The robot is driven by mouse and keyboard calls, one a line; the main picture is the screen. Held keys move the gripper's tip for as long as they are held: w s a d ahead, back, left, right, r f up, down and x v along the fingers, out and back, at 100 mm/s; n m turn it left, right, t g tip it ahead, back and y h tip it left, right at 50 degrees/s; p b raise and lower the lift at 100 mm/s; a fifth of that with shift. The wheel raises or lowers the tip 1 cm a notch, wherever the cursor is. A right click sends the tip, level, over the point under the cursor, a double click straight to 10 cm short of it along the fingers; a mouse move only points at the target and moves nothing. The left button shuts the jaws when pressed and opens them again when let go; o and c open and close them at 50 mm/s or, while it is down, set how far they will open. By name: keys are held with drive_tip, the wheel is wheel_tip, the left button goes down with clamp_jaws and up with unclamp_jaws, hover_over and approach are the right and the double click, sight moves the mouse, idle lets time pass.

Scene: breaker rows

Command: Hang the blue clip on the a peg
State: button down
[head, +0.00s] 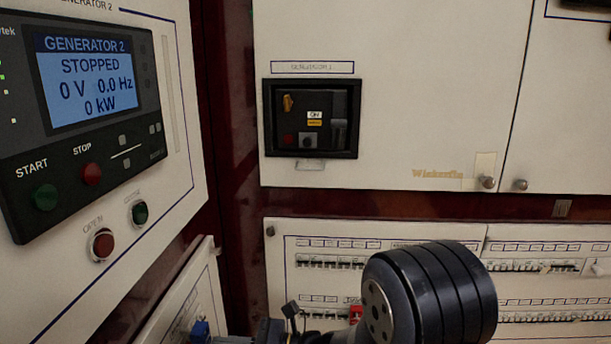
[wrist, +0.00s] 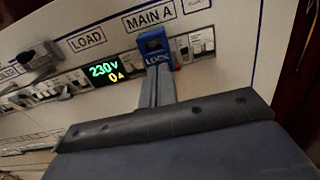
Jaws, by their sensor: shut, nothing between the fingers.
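A small blue shape, likely the same clip, shows at the bottom left of the head view (head: 200,329). My gripper (wrist: 157,76) is shut, its grey fingers together and pointing at the clip's lower end. The fingertips overlap the clip's lower edge in the picture; I cannot tell whether they touch it. Nothing is held. I cannot make out a peg in either view.
A lit 230 V meter (wrist: 108,71) and more breakers (wrist: 203,46) flank the clip. A grey handle-like part (wrist: 35,62) juts out at left. The generator panel (head: 95,95) stands at left, and breaker rows (head: 335,262) lie behind my arm.

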drive_tip(key=shift+w+a, duration=0.1)
drive_tip(key=shift+a, duration=1.05)
drive_tip(key=shift+d, duration=0.1)
drive_tip(key=s+d+p, duration=0.1)
drive_tip(key=d+p, duration=0.1)
drive_tip(key=d, duration=1.4)
drive_tip(key=shift+s+d, duration=0.15)
drive_tip(key=shift+d, duration=0.15)
idle(0.6)
drive_tip(key=a, duration=0.4)
drive_tip(key=a+b, duration=0.1)
drive_tip(key=a, duration=0.3)
drive_tip(key=w+a, duration=0.1)
drive_tip(key=a, duration=0.3)
drive_tip(key=shift+a+b, duration=0.3)
drive_tip(key=shift+b, duration=0.1)
